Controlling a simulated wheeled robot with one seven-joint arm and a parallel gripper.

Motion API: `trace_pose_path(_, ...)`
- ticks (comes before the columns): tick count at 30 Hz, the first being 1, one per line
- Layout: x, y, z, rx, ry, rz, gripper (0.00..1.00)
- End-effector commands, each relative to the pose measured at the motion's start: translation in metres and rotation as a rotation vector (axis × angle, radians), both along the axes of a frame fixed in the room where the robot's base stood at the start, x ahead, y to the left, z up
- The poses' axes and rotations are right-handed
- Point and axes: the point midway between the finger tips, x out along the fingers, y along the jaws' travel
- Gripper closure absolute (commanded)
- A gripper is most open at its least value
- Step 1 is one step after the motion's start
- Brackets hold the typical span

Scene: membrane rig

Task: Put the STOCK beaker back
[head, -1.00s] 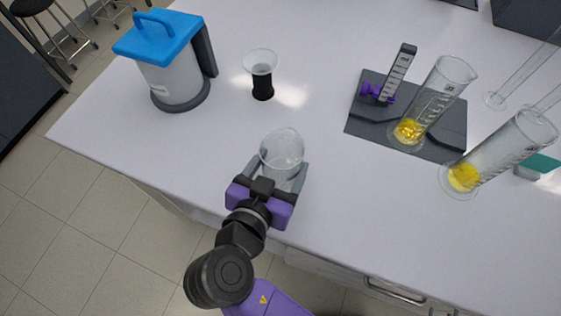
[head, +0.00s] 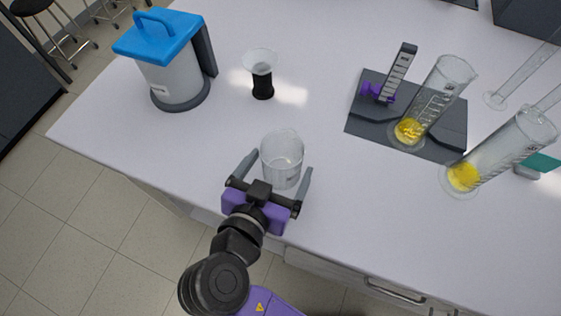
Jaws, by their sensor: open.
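A clear glass beaker (head: 282,158) stands upright on the white bench near its front edge; a small label shows low on its wall, too small to read. My gripper (head: 279,163) is open, with its two grey fingers spread on either side of the beaker and apart from it. The gripper's purple body lies on the near side of the beaker, over the bench edge.
A blue-lidded white vessel (head: 172,75) stands at the back left. A black-based funnel cup (head: 262,80) is behind the beaker. Right are a dark platform (head: 360,122) with a purple clamp and cylinders holding yellow contents (head: 410,130) (head: 463,177). The bench (head: 330,190) between is clear.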

Motion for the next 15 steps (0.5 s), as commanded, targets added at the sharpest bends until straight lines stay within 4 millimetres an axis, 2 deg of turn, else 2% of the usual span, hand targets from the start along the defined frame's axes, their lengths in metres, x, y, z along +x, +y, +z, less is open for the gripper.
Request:
trace_pose_path(9,-0.057,0.022,0.024,0.001,-0.001,0.004,0.07)
trace_pose_path(15,-0.083,0.030,0.036,0.002,-0.001,0.001,0.07)
